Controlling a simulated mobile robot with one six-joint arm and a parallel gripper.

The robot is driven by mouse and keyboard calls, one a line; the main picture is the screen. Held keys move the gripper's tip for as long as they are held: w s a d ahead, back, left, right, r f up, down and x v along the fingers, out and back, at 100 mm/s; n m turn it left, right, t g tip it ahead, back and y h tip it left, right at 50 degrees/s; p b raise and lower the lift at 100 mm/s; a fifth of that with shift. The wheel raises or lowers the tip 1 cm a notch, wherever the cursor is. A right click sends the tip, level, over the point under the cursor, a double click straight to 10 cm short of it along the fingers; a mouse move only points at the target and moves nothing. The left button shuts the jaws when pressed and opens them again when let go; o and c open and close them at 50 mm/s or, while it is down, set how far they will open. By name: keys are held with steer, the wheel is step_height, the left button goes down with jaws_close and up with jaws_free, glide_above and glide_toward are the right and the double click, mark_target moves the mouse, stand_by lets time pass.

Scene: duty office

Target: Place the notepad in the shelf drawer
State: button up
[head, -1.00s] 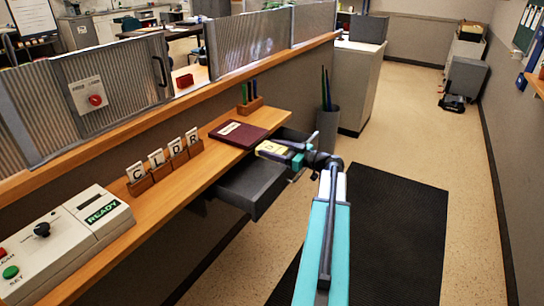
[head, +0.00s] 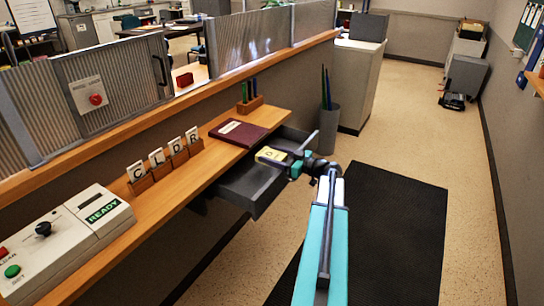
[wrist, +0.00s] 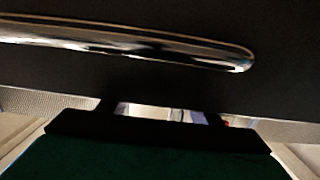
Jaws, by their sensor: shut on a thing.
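The notepad (head: 269,154) is a small yellow pad with a dark mark on top. My gripper (head: 289,159) is shut on its right end. The pad is over the open grey shelf drawer (head: 254,190), which sticks out from under the wooden counter. I cannot tell whether the pad touches the drawer floor. In the wrist view, a dark green surface fills the bottom, and a shiny bar crosses a dark panel above it; I cannot tell for sure what they are.
A maroon book (head: 238,133) lies on the counter (head: 205,132) just behind the drawer. A pen holder (head: 250,105) and letter cards (head: 158,165) stand along it. A grey bin (head: 326,128) stands beyond the drawer. The black floor mat (head: 390,230) is clear.

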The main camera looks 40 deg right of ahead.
steer(key=shift+s+f+b, duration=0.1)
steer(key=shift+f+b, duration=0.5)
steer(key=shift+b, duration=0.35)
steer(key=shift+a, duration=0.1)
steer(key=o, duration=1.2)
steer(key=shift+f, duration=0.1)
steer(key=shift+r+p, duration=0.35)
steer(key=shift+p, duration=0.35)
steer(key=shift+r+p, duration=0.4)
steer(key=shift+p, duration=0.35)
steer(key=b+v, duration=0.3)
steer(key=v, duration=0.9)
